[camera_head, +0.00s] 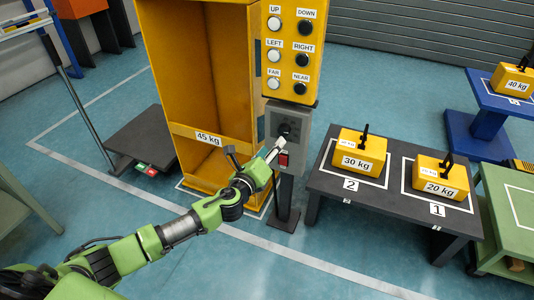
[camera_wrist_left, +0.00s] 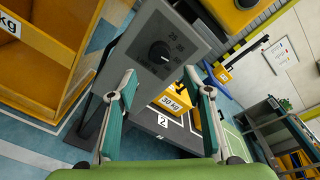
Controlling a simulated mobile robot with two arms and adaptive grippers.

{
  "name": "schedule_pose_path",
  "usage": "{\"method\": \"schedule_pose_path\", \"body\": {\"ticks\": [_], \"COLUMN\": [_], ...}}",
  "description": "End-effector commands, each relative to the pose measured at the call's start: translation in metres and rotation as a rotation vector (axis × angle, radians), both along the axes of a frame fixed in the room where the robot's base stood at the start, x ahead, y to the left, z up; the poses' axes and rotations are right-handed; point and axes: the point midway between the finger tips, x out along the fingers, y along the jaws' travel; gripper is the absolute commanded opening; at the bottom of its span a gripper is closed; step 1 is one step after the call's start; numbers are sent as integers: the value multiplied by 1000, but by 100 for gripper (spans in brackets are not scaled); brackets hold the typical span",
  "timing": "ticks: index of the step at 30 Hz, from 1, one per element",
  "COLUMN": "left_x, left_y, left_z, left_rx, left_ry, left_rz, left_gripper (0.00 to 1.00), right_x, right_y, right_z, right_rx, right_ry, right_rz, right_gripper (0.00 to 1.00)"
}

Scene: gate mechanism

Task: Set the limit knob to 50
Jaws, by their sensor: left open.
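The limit knob is a round black dial (camera_wrist_left: 160,52) on a grey control box. In the head view the dark knob (camera_head: 286,130) is on the box's front face, below the yellow button panel. My left gripper (camera_head: 276,151) is in front of the box, close to the knob and slightly below it. In the left wrist view the gripper (camera_wrist_left: 160,76) has its fingers spread, with the knob beyond and between the tips, apart from them. My right gripper is not in view.
A red switch (camera_head: 284,158) sits below the knob. The yellow button panel (camera_head: 290,45) stands above, and the yellow 45 kg frame (camera_head: 168,60) stands left. A dark table (camera_head: 330,185) with 30 kg (camera_head: 360,150) and 20 kg (camera_head: 440,175) weights stands right. Open floor lies in front.

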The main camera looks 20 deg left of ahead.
Motion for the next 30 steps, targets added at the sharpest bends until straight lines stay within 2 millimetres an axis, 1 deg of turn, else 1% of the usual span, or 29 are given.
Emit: {"method": "schedule_pose_path", "body": {"ticks": [1,3,9,27,29,30], "left_x": [-8,-15,-26,-27,-28,-30], "left_y": [1,1,2,2,2,2], "left_z": [0,1,3,3,1,-2], "left_rx": [0,1,0,0,-8,-29], "left_ry": [1,0,0,-1,3,13], "left_rz": [-1,0,0,1,4,12], "left_gripper": [46,46,46,46,46,46], "right_x": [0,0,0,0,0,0], "right_y": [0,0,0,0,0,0], "right_z": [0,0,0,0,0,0], "right_rx": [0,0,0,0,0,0], "right_ry": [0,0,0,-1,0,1], "right_rz": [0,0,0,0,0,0], "right_gripper": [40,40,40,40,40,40]}}
